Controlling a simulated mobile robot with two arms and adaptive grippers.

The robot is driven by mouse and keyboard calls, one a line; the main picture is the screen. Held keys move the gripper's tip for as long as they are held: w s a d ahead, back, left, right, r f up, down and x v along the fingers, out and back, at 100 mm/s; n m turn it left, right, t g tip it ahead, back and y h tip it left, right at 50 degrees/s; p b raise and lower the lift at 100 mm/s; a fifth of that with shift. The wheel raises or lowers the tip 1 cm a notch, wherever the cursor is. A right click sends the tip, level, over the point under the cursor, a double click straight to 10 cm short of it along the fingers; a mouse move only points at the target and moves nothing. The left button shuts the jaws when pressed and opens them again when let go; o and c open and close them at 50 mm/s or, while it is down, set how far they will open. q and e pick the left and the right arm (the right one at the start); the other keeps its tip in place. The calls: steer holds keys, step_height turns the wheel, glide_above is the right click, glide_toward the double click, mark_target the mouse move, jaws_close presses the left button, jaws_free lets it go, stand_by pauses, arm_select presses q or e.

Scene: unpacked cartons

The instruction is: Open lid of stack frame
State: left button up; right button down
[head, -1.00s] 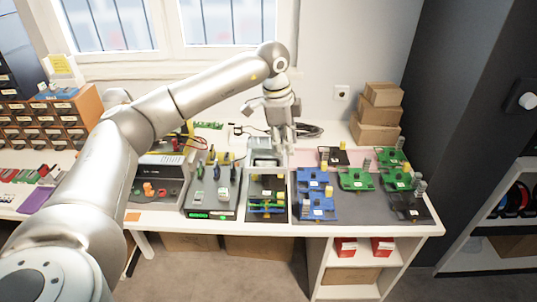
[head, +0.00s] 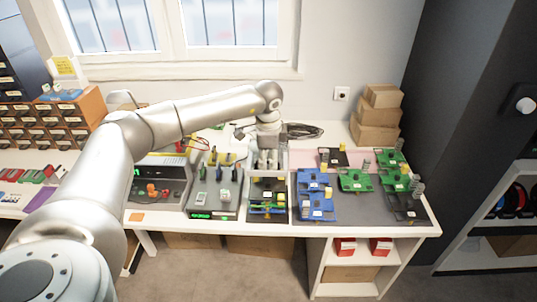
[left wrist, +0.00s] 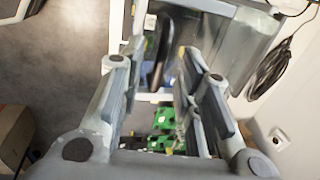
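I take the stack frame to be the dark frame (head: 268,210) near the front edge of the bench, with yellow and green parts inside. Its rear part is behind my left gripper, so I cannot tell how its lid stands. My left gripper (head: 267,166) points down just behind the frame's visible part. In the left wrist view my gripper (left wrist: 163,52) has its two fingers spread apart, with nothing clearly held between them. A grey box-like surface (left wrist: 225,35) lies beyond the right finger there. My right gripper is in neither view.
Blue boards (head: 314,182) and green boards (head: 355,181) lie on the grey mat to the right. A grey device (head: 213,205) with a green display stands left of the frame. Cartons (head: 379,118) are stacked at the back right. A black cable coil (head: 303,131) lies near the wall.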

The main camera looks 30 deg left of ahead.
arm_select(q)
steer(key=shift+f, duration=0.15)
jaws_close()
stand_by(0.4)
